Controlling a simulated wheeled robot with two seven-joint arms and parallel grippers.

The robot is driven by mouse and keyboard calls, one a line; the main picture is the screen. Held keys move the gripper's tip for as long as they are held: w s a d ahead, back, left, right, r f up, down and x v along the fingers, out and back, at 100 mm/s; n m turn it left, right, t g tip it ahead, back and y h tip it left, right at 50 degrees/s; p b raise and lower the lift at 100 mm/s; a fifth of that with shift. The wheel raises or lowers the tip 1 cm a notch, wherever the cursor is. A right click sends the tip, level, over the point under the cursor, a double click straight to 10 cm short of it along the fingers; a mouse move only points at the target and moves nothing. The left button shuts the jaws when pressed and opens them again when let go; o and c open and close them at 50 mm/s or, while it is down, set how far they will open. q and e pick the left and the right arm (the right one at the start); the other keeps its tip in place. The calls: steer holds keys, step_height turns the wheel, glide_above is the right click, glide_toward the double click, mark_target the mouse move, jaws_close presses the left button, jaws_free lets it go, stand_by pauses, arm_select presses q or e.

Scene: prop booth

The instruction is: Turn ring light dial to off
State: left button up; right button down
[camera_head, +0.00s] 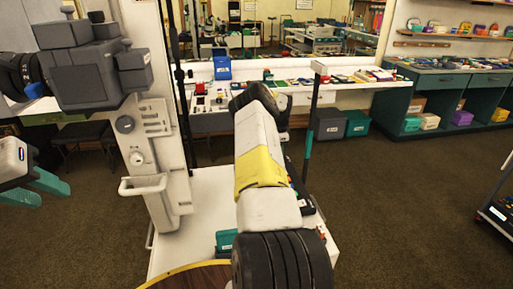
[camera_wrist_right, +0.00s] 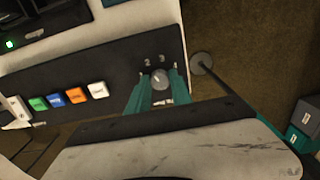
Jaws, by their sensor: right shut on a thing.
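In the right wrist view, a round grey dial (camera_wrist_right: 158,80) sits at the end of a dark control panel (camera_wrist_right: 112,68), with the numerals 2 and 3 printed beside it. The teal fingertips of my right gripper (camera_wrist_right: 161,84) are on either side of the dial and shut on it. The dial's off mark cannot be made out. In the head view my right arm hides this gripper and the dial. My left gripper (camera_head: 42,188) is at the left edge of the head view, its teal fingers apart and empty, far from the dial.
Green, blue, orange and white buttons (camera_wrist_right: 72,96) line the panel. A thin pole on a round base (camera_wrist_right: 201,64) stands just beyond the panel's end. In the head view, a white pedestal (camera_head: 160,180) with a large camera (camera_head: 90,70) stands at left.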

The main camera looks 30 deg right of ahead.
steer(key=n, duration=0.4)
steer(key=shift+r+n, duration=0.1)
steer(key=shift+n, duration=0.2)
steer(key=n, duration=0.4)
steer(key=shift+n, duration=0.3)
steer(key=n, duration=0.4)
steer(key=shift+n, duration=2.4)
steer(key=c, duration=1.1)
jaws_free()
steer(key=shift+c, duration=0.2)
